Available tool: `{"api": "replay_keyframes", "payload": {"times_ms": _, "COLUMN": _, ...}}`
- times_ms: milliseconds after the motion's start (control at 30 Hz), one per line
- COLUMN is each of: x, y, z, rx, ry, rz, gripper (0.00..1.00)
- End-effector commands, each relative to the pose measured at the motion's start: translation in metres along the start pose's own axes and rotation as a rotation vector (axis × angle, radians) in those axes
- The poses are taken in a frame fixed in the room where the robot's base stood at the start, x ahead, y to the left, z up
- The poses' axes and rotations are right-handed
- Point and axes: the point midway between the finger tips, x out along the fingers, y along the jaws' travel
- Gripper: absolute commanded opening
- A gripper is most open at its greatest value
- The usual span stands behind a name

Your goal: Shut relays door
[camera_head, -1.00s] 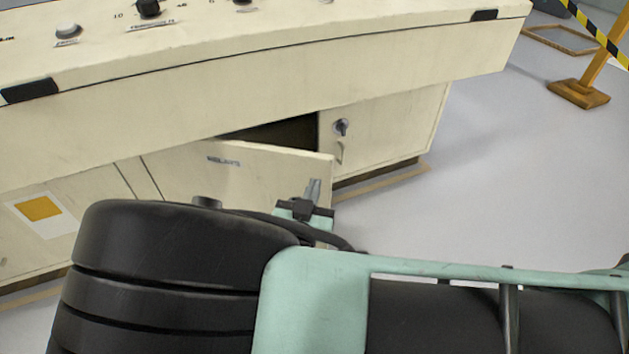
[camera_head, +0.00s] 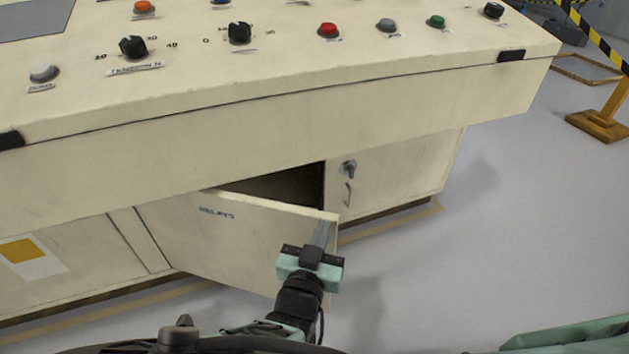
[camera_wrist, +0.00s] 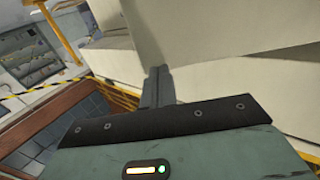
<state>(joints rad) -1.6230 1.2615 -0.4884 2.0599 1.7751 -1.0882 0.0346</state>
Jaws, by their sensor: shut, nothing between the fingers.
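The relays door (camera_head: 222,237) is a cream panel lettered "RELAYS" on the console's front. In the head view it stands ajar, swung outward, with a dark gap (camera_head: 285,186) above and behind it. My gripper (camera_head: 321,234) is shut and empty, its fingers upright at the outer face of the door near its free right edge. In the wrist view the shut fingers (camera_wrist: 158,86) overlap the cream panel's left edge (camera_wrist: 190,75). I cannot tell whether they touch it. The lower right part of the door is hidden behind my gripper.
The cream console (camera_head: 300,110) overhangs the door, with knobs and buttons on top. A fixed panel with a key lock (camera_head: 348,168) and handle is right of the opening. Grey floor (camera_head: 480,240) is clear to the right. An orange barrier post (camera_head: 605,115) stands far right.

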Motion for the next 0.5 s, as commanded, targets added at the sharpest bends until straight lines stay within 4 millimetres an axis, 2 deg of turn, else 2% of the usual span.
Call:
{"api": "replay_keyframes", "payload": {"times_ms": 167, "x": 0.009, "y": 0.0, "z": 0.0, "rx": 0.0, "ry": 0.001, "rz": 0.002, "gripper": 0.0}}
{"api": "replay_keyframes", "payload": {"times_ms": 267, "x": 0.03, "y": -0.001, "z": -0.001, "rx": 0.001, "ry": 0.003, "rz": 0.006, "gripper": 0.0}}
{"api": "replay_keyframes", "payload": {"times_ms": 500, "x": 0.102, "y": -0.003, "z": 0.002, "rx": 0.002, "ry": 0.0, "rz": 0.008, "gripper": 0.0}}
